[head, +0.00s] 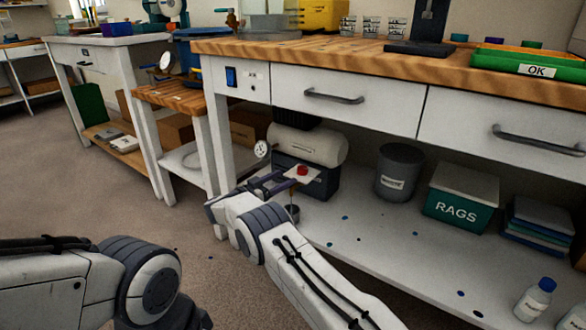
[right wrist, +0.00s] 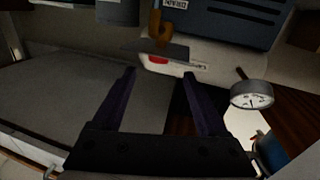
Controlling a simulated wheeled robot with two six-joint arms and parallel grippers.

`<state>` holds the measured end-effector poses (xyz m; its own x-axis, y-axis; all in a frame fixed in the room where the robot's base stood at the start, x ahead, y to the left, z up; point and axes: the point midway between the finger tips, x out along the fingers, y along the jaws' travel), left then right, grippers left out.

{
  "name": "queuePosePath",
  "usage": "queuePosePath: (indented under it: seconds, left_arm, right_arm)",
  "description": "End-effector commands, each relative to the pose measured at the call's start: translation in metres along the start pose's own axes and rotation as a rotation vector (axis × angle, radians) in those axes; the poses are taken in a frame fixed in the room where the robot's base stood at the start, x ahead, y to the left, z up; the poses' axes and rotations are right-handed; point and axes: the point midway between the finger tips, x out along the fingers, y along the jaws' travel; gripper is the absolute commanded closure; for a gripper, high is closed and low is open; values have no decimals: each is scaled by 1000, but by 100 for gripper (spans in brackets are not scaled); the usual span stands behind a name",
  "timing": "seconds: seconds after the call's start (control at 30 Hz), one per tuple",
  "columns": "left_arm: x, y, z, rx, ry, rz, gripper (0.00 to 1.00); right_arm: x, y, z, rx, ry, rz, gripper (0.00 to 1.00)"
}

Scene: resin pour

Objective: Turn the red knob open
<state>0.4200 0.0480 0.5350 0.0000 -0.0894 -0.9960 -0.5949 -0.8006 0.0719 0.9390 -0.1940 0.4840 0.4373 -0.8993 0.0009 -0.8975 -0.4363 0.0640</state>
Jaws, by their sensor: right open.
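The red knob (head: 302,170) sits on a small pale plate in front of the white tank under the workbench. It also shows in the right wrist view (right wrist: 157,59), small and partly hidden by the dark plate edge. A brass-coloured fitting (right wrist: 158,28) lies on the other side of that plate. My right gripper (head: 287,180) is open and empty, reaching in from the left of the knob. In the right wrist view its two fingers (right wrist: 160,73) are spread, with the knob just beyond the tips, roughly centred between them. My left gripper is out of view.
The white tank (head: 318,145) stands close behind the knob, with a round gauge (head: 261,149) at its left. A grey bin (head: 398,170) and a green RAGS box (head: 462,195) stand to the right on the lower shelf (head: 370,245). The workbench top (head: 330,58) overhangs.

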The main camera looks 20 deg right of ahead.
Motion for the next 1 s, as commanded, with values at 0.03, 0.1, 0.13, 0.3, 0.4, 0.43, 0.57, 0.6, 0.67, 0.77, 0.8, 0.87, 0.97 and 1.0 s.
queuePosePath:
  seconds: [0.03,0.1,0.13,0.3,0.4,0.43,0.57,0.6,0.67,0.77,0.8,0.87,0.97,1.0]
  left_arm:
    - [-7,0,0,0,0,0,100]
    - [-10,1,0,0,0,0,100]
    - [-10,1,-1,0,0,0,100]
    - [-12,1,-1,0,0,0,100]
    - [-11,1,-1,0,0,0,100]
    - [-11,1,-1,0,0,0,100]
    - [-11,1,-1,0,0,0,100]
    - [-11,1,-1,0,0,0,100]
    - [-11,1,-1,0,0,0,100]
    - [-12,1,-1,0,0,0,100]
    - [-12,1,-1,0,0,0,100]
    - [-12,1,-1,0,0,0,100]
    - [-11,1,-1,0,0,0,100]
    - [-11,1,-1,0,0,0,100]
  right_arm:
    - [-9,0,-3,-2,1,-1,24]
    - [-18,0,-2,-2,0,-1,24]
    - [-21,0,-1,-1,0,-1,24]
    - [-29,0,1,-1,0,1,24]
    - [-30,0,1,-1,0,2,24]
    - [-29,0,1,-1,0,2,24]
    - [-29,0,1,0,0,1,24]
    - [-28,-1,-1,1,1,-5,24]
    - [-25,-5,-8,9,5,-30,24]
    - [-15,-20,-32,33,14,-134,24]
    - [-10,-27,-45,43,14,-197,24]
    - [-5,-40,-65,54,6,-313,24]
    - [-5,-52,-90,51,-43,-520,24]
    - [-8,-52,-97,40,-74,-599,24]
